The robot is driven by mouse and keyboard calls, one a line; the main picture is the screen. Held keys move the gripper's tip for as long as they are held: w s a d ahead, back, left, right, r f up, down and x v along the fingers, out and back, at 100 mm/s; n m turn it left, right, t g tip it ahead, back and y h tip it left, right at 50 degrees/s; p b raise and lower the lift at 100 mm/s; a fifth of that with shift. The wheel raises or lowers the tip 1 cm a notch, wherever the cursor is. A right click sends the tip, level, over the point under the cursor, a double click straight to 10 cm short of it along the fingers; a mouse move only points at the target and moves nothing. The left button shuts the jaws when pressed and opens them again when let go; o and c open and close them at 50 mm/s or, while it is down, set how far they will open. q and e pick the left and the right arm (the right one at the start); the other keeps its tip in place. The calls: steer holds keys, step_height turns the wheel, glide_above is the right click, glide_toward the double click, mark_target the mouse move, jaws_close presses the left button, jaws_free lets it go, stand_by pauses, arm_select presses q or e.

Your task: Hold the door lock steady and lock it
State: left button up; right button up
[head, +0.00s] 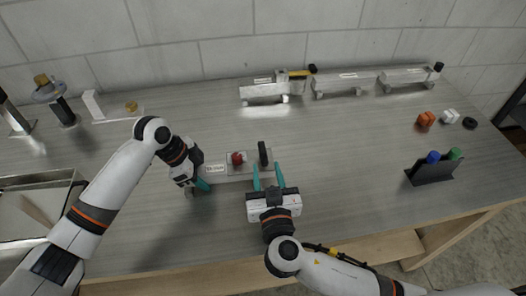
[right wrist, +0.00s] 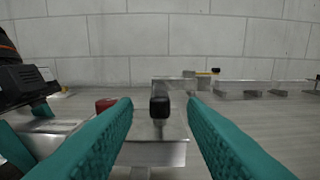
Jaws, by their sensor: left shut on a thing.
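The door lock is a grey metal piece (head: 222,169) lying on the table between my grippers, with a labelled left part, a red knob (head: 237,158) and an upright black-tipped lever (head: 263,154). My left gripper (head: 201,185) is shut on the lock's left end. My right gripper (head: 268,176) is open and empty, just in front of the lever. In the right wrist view, the black lever tip (right wrist: 160,107) stands between the two teal fingers, beyond their tips and apparently touching neither. The red knob (right wrist: 106,105) is left of the lever, partly behind the left finger.
Several metal latch pieces (head: 345,82) stand along the back by the block wall. A black holder (head: 429,174) with blue and green items is at the right, with small orange, white and black parts behind it. A metal tray (head: 40,205) is at left. The table's middle right is clear.

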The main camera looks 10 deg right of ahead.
mark_target(261, 142)
steer(key=w, duration=0.6)
steer(key=shift+w, duration=0.3)
jaws_close()
